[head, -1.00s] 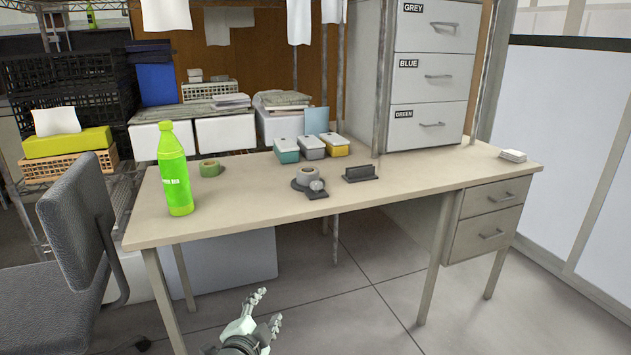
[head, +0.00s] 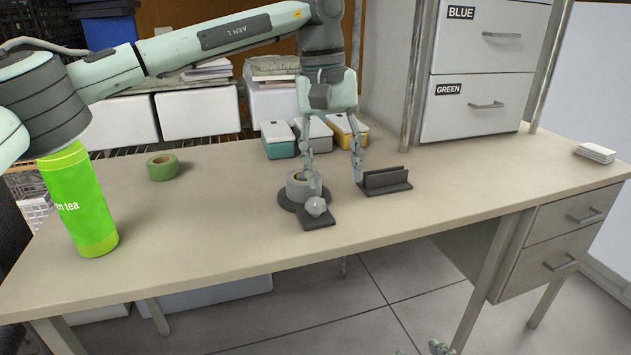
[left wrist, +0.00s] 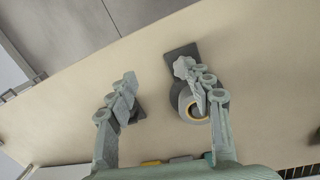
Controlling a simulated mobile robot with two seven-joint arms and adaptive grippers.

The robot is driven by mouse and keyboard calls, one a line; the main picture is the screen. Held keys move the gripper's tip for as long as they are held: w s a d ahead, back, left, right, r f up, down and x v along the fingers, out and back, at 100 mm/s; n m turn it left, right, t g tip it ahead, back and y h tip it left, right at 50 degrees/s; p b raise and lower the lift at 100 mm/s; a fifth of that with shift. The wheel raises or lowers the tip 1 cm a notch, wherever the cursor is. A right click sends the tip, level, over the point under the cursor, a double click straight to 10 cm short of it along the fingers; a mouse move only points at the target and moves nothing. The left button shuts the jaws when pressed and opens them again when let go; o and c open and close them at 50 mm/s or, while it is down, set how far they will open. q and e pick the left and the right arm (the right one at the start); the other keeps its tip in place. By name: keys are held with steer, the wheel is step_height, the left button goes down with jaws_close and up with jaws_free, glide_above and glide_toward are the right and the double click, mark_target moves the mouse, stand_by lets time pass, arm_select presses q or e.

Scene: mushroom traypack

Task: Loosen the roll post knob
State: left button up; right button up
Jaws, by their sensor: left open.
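The roll post knob (head: 316,206) is a small light grey knob on a dark flat base, in front of a grey tape roll (head: 296,188), near the middle of the table. My left gripper (head: 335,182) points down there, open and empty. One finger is beside the roll and knob, the other close to a dark slotted holder (head: 386,181). In the left wrist view, one finger overlaps the roll (left wrist: 186,112) and the knob area, so contact cannot be told. Only a fragment of my right gripper (head: 440,347) shows at the bottom edge.
A green tea bottle (head: 88,215) stands at the table's left, with a green tape roll (head: 162,168) behind it. Small lidded boxes (head: 278,140) stand behind my gripper. A drawer cabinet (head: 478,90) is at the back right. The table's front and right are mostly clear.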

mark_target(316, 202)
arm_select(q)
steer(key=shift+w+a+r+y, duration=0.3)
steer(key=shift+w+a, duration=0.05)
steer(key=shift+a, duration=0.2)
steer(key=shift+w+a+r+y, duration=0.25)
steer(key=shift+w+a+y, duration=0.05)
steer(key=shift+a, duration=0.25)
steer(key=shift+w+a, duration=0.2)
steer(key=shift+a, duration=0.15)
step_height(316, 202, down, 7)
steer(key=shift+s+f+b, duration=0.1)
steer(key=shift+s+b, duration=0.05)
steer(key=shift+b, duration=0.2)
arm_select(e)
steer(key=a+r, duration=0.1)
steer(key=w+r+t, duration=0.1)
steer(key=w+a+r+t+y, duration=0.1)
steer(key=shift+w+a+r, duration=0.15)
steer(key=shift+a+r, duration=0.15)
steer(key=shift+r, duration=0.05)
arm_select(q)
steer(key=c, duration=1.2)
